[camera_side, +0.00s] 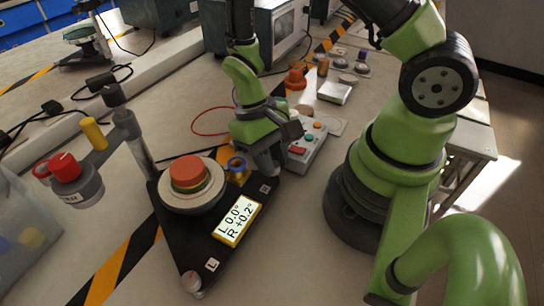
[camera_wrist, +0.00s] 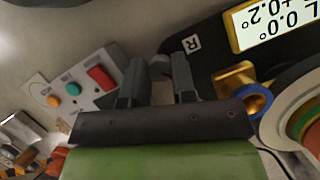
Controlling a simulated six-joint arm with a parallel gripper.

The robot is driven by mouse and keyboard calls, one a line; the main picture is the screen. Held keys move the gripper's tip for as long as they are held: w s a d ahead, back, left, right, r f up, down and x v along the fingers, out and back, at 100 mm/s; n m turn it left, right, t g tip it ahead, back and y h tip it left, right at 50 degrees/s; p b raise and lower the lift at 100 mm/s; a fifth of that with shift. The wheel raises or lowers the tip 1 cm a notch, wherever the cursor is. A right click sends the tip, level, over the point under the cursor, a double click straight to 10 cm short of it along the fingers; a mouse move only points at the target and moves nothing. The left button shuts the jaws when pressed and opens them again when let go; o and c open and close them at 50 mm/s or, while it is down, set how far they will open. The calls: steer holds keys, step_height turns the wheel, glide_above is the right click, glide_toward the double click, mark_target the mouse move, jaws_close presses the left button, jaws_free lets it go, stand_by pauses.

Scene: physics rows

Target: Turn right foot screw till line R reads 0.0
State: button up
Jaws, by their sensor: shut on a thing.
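A black triangular base (camera_side: 225,258) carries a lit display (camera_side: 237,219) reading L 0.0° and R +0.2°. The display shows upside down and partly cut off in the wrist view (camera_wrist: 280,18). A label R (camera_side: 265,188) marks the base's right corner; it also shows in the wrist view (camera_wrist: 193,44). My gripper (camera_side: 266,166) is at that corner, pointing down. In the wrist view its fingers (camera_wrist: 160,82) are shut on the right foot screw (camera_wrist: 159,68), a grey knob mostly hidden between them. The left foot screw (camera_side: 191,282) stands by label L.
A round stage with an orange-red top (camera_side: 189,172) sits on the base. A blue-and-gold ring part (camera_side: 236,165) is close to my gripper. A grey button box (camera_side: 306,147) stands just right of it. A post with a red-knobbed head (camera_side: 66,167) stands left.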

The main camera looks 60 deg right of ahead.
steer(key=o, duration=0.9)
steer(key=shift+o, duration=0.2)
steer(key=v, duration=1)
